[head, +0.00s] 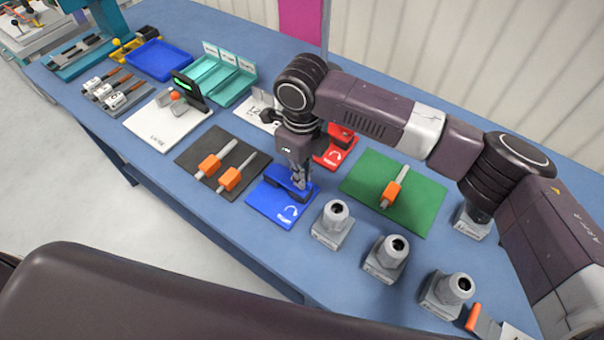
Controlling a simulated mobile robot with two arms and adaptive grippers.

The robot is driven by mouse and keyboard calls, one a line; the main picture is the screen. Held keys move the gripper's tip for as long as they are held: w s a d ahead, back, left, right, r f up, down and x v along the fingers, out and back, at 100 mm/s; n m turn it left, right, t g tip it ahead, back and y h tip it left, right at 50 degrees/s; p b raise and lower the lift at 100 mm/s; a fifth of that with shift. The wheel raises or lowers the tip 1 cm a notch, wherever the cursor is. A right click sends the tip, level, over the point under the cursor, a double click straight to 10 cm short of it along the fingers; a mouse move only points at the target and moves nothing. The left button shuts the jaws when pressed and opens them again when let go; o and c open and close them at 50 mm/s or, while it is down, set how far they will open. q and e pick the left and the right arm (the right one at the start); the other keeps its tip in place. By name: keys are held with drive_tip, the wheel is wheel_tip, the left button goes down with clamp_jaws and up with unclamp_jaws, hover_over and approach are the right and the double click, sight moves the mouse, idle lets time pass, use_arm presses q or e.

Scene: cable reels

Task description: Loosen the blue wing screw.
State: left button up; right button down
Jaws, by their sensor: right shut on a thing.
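The blue fixture (267,203) is a flat blue plate with a raised blue block and a white curved arrow, near the middle of the bench. My right gripper (300,183) comes down from above onto its block. Its fingers are shut on the blue wing screw, which is mostly hidden behind them, so its turn angle cannot be told. My left gripper is not in view.
A similar red fixture (331,158) stands just behind. A black mat (205,145) and a green mat (358,172) hold orange-handled tools on either side. Grey socket blocks (333,224) line the front right. Blue bench (165,182) is bare at front left.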

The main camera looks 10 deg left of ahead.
drive_tip(key=c, duration=2.1)
unclamp_jaws()
wheel_tip(320, 180, up, 12)
drive_tip(key=shift+r, duration=0.1)
